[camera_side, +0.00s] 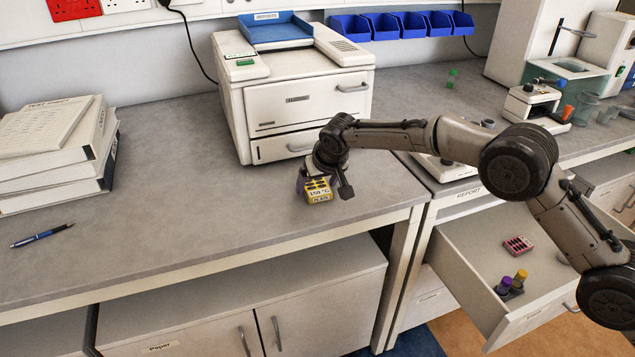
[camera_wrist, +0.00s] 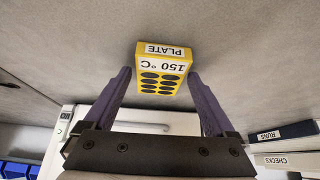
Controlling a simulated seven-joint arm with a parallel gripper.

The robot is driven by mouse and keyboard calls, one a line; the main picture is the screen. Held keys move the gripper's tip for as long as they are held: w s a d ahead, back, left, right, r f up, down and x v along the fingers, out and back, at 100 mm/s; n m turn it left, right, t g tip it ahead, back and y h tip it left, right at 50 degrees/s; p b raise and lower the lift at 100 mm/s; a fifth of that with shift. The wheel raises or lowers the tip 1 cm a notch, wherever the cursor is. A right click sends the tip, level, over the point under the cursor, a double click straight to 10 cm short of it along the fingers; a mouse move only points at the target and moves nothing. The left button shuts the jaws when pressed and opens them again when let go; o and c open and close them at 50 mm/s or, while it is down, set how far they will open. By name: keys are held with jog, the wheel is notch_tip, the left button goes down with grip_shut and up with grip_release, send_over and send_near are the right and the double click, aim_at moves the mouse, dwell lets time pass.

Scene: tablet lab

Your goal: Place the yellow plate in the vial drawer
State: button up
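The yellow plate (camera_side: 318,191) is a small block with dark wells and a "150 °C PLATE" label. It is at the counter, in front of the white printer. My gripper (camera_side: 317,182) is at the plate, pointing down toward the counter. In the wrist view, the purple fingers of my gripper (camera_wrist: 160,73) stand wide on either side of the yellow plate (camera_wrist: 162,74), with a thin gap at the left finger. The vial drawer (camera_side: 478,262) is pulled open at the lower right. It holds a purple-capped and an orange-capped vial (camera_side: 512,283) and a pink rack (camera_side: 518,245).
The printer (camera_side: 300,100) stands close behind my gripper. Binders (camera_side: 60,155) and a blue pen (camera_side: 42,236) lie at the left. A balance (camera_side: 445,168) and a microscope-like device (camera_side: 535,105) stand at the right.

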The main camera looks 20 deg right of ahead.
jog(key=shift+o, duration=0.4)
jog(key=v, duration=1.3)
jog(key=shift+r, duration=0.4)
jog(key=shift+s+d, duration=0.1)
